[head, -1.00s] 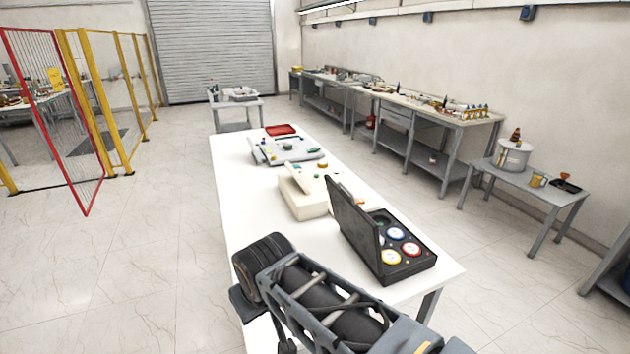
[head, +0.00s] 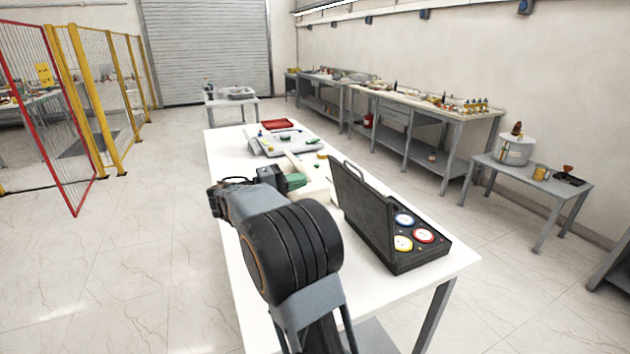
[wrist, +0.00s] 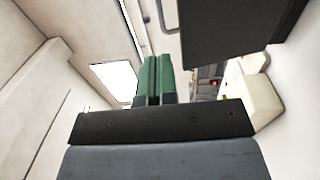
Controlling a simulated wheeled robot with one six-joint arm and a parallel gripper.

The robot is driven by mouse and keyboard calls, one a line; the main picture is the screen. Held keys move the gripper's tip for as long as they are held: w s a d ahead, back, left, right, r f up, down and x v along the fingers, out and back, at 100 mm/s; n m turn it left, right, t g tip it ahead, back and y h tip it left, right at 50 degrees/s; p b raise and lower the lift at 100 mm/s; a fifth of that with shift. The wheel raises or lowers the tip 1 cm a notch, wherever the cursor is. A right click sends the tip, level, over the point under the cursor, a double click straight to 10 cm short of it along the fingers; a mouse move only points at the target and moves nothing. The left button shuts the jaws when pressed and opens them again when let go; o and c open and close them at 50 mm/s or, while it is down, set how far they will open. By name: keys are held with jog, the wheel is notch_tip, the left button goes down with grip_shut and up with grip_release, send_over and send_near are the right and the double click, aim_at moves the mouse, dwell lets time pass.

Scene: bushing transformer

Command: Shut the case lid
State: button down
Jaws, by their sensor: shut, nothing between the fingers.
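The black case (head: 428,254) lies on the white table at the near right, with round gauges in blue, red and yellow in its base. Its lid (head: 363,213) stands open, close to upright, with a handle on its top edge, and hides part of the base. In the wrist view the lid is the dark panel (wrist: 235,28) at upper right. My gripper (head: 295,181) is left of the lid, apart from it, over the table. Its green fingers are together and empty in the wrist view (wrist: 153,75).
A cream box (head: 318,190) stands just beyond the lid, partly hidden by it and my gripper. A grey device (head: 280,146) and a red tray (head: 277,124) are farther back on the white table (head: 222,146). The table's near right corner is clear.

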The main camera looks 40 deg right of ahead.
aim_at(351, 166)
jog(key=p+x, duration=0.3)
jog(key=x, duration=0.9)
jog(key=shift+s+d, duration=0.15)
jog(key=shift+d, duration=0.2)
jog(key=shift+r, duration=0.15)
